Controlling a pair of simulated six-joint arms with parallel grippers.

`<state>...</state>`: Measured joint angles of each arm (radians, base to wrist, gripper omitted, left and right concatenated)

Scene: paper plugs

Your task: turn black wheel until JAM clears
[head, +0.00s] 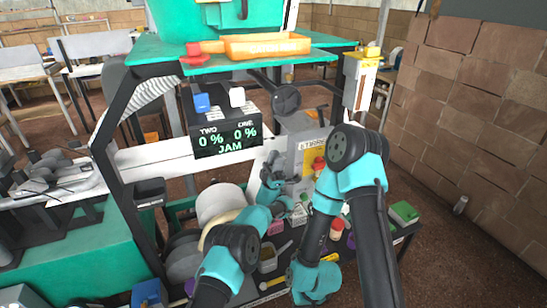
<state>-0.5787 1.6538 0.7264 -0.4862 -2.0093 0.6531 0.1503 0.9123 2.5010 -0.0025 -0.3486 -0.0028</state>
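The black wheel (286,99) is a dark disc on the machine, right of the black display (227,134). The display shows two readings of 0 % and the word JAM in green. My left gripper (271,165) is below the wheel and apart from it, in front of the grey box. It is small and dark here, and I cannot tell whether its fingers are open. My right arm bends over and down at the right of centre; its gripper is not visible.
A grey box (307,152) with a label stands below the wheel. An orange tray (267,46) lies on the green top. A white and yellow device (360,80) stands at the right. Pale discs (219,204) and small items crowd the low shelf. A brick wall is at the right.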

